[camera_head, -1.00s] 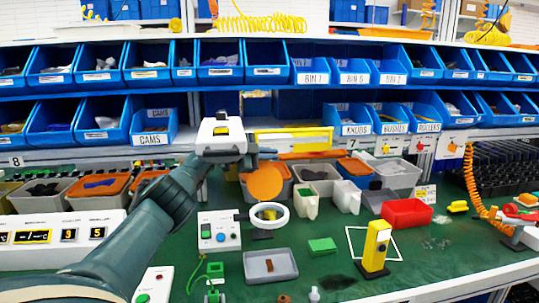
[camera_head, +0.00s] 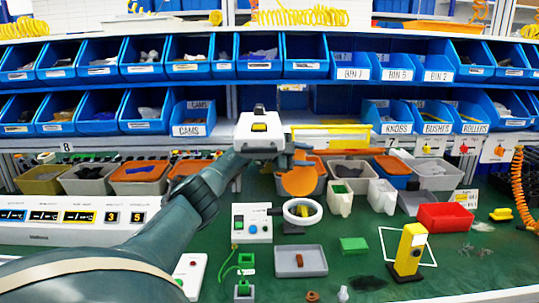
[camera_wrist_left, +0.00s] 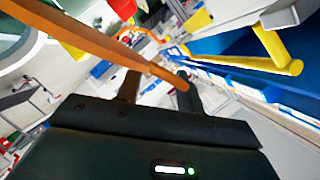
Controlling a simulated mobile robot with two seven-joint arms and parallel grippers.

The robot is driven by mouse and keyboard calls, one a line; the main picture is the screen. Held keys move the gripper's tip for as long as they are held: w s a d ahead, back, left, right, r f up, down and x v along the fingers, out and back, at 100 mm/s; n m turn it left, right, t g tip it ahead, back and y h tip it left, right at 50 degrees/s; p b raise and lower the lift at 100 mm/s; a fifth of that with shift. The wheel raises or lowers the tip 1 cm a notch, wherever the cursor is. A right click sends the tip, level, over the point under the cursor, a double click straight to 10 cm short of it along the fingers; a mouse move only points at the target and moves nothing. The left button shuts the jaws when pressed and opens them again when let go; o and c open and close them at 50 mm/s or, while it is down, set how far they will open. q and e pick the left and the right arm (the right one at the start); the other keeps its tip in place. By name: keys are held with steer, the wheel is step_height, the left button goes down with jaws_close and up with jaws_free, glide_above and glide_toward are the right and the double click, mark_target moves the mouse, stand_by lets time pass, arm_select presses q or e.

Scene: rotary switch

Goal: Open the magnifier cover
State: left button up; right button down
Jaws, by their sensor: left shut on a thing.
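The magnifier is a white ring (camera_head: 302,211) above the green bench, beside a white control box (camera_head: 252,222) with coloured buttons. Its cover, a round orange disc (camera_head: 300,181), stands raised above the ring's far side, facing the head camera. My left gripper (camera_head: 297,160) is at the disc's top edge, shut on it. In the left wrist view the cover shows as an orange strip (camera_wrist_left: 95,38) passing by the fingertips of my left gripper (camera_wrist_left: 158,80). The exact contact is partly hidden. My right gripper is in neither view.
Behind are rows of blue bins (camera_head: 195,118) and open tubs. A grey tray (camera_head: 300,260), a green block (camera_head: 354,244), a yellow stand (camera_head: 409,250) and a red bin (camera_head: 445,217) are in front and to the right.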

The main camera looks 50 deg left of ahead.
arm_select(q)
steer(key=f+b+v, duration=0.3)
steer(key=v, duration=1.1)
steer(key=shift+s+a, duration=0.3)
steer(key=shift+s, duration=0.15)
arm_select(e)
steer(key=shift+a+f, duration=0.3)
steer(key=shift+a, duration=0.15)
arm_select(q)
steer(key=shift+r, duration=0.15)
steer(key=shift+s, duration=0.1)
